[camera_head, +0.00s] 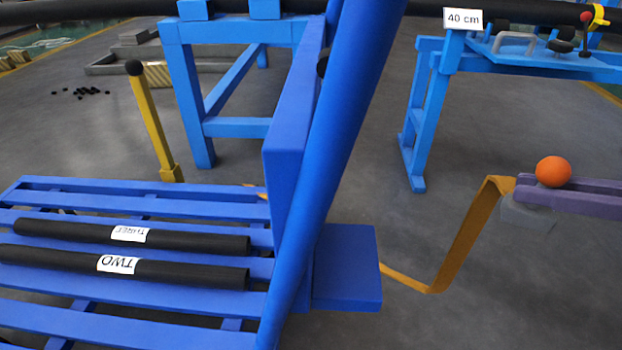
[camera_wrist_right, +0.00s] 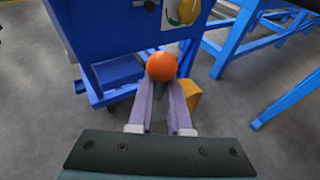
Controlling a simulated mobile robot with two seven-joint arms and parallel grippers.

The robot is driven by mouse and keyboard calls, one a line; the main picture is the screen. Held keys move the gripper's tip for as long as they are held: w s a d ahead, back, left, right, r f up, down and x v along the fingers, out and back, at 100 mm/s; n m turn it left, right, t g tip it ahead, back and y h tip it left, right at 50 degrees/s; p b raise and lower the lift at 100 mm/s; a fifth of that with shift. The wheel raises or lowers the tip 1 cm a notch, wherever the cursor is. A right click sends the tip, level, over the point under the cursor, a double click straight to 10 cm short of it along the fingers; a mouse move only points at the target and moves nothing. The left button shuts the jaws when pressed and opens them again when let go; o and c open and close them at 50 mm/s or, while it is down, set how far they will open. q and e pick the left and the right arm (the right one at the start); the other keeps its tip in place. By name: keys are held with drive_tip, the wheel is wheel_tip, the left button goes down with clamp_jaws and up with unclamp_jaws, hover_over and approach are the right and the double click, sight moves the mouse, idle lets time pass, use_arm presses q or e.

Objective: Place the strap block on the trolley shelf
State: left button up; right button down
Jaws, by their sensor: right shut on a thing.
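My right gripper (camera_head: 532,189), with purple fingers, comes in from the right in the head view and is shut on the strap block. The block is a grey piece (camera_head: 527,213) under the fingertips, with an orange ball (camera_head: 553,171) on top and a bent orange strap (camera_head: 462,245) hanging down to the left. In the right wrist view the ball (camera_wrist_right: 161,66) sits at the fingertips and part of the strap (camera_wrist_right: 191,95) shows to the right. A flat blue shelf (camera_head: 346,266) juts from the blue trolley's post, left of the strap's lower end. My left gripper is not in view.
The trolley's slatted deck (camera_head: 120,206) carries two black rolls (camera_head: 190,271), (camera_head: 195,241) with labels. A thick blue post (camera_head: 335,150) crosses the middle. A blue bench (camera_head: 560,62) with a "40 cm" sign stands behind at right. A yellow post (camera_head: 150,122) stands left.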

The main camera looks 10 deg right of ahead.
drive_tip(key=shift+f, duration=0.5)
drive_tip(key=w+a, duration=0.2)
drive_tip(key=a, duration=0.4)
drive_tip(key=w+a+f, duration=0.1)
drive_tip(key=a, duration=0.5)
drive_tip(key=w+a+f, duration=0.1)
drive_tip(key=w+a, duration=0.1)
drive_tip(key=a, duration=0.4)
drive_tip(key=shift+w+a+f, duration=0.25)
drive_tip(key=shift+w+a, duration=0.05)
drive_tip(key=shift+a, duration=0.05)
drive_tip(key=shift+s+f+b, duration=0.15)
drive_tip(key=shift+f+b, duration=0.35)
drive_tip(key=shift+b, duration=0.05)
wheel_tip(320, 180, down, 4)
drive_tip(key=b, duration=0.2)
drive_tip(key=shift+r+b, duration=0.2)
drive_tip(key=shift+b, duration=0.2)
drive_tip(key=shift+a+f, duration=0.1)
drive_tip(key=shift+a, duration=0.05)
drive_tip(key=shift+f, duration=0.1)
drive_tip(key=c, duration=0.9)
unclamp_jaws()
drive_tip(key=shift+o, duration=0.2)
